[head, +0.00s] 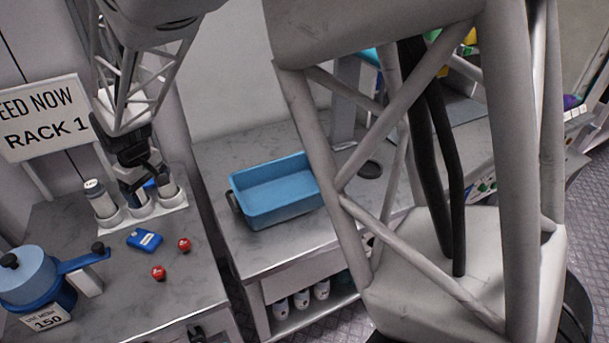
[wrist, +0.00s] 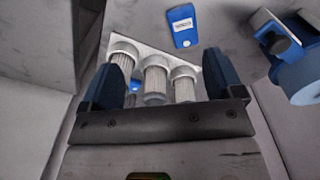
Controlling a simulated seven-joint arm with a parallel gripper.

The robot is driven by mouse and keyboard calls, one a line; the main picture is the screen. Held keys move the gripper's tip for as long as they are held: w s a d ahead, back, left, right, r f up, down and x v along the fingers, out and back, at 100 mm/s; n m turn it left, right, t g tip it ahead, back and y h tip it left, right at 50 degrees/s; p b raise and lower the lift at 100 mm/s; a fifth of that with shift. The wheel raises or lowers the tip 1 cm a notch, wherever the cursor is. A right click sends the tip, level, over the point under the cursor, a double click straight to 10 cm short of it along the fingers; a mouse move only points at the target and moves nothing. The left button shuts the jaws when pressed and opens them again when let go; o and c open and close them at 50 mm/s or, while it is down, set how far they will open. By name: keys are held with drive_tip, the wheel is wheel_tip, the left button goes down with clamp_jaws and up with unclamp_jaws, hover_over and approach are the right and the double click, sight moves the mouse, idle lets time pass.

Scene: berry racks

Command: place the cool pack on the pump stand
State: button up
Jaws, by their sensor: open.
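The cool pack (head: 145,240) is a flat blue pack with a pale label, lying on the left counter. It also shows at the top of the wrist view (wrist: 183,26). Behind it is a white stand (wrist: 150,49) with three pale upright cylinders, apparently the pump stand. A small blue item (wrist: 135,87) sits among the cylinders, partly hidden. My gripper (head: 141,187) is over this stand, apart from the cool pack. In the wrist view its dark blue fingers (wrist: 165,80) are spread wide with nothing held; the cylinders show between them.
Two red berries (head: 171,258) lie right of the cool pack. A blue pot with a handle (head: 28,276) and a "150" label stands at the left. A blue tray (head: 275,190) is on the middle counter. A "RACK 1" sign (head: 43,117) hangs behind.

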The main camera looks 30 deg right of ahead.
drive_tip(key=s+d+r+m+t, duration=0.1)
drive_tip(key=s+d+r+m, duration=0.1)
drive_tip(key=s+d+r, duration=0.5)
drive_tip(key=s+d+r+m, duration=0.2)
drive_tip(key=s+d+r, duration=0.2)
drive_tip(key=s+d, duration=0.45)
drive_tip(key=s+d+m, duration=0.1)
drive_tip(key=s+d, duration=0.3)
drive_tip(key=s, duration=0.4)
drive_tip(key=s+d+r+m+t, duration=0.1)
drive_tip(key=s+d+m, duration=0.1)
drive_tip(key=s+d, duration=0.3)
drive_tip(key=shift+s+d+m, duration=0.15)
drive_tip(key=shift+s+m, duration=0.15)
drive_tip(key=shift+s, duration=1.4)
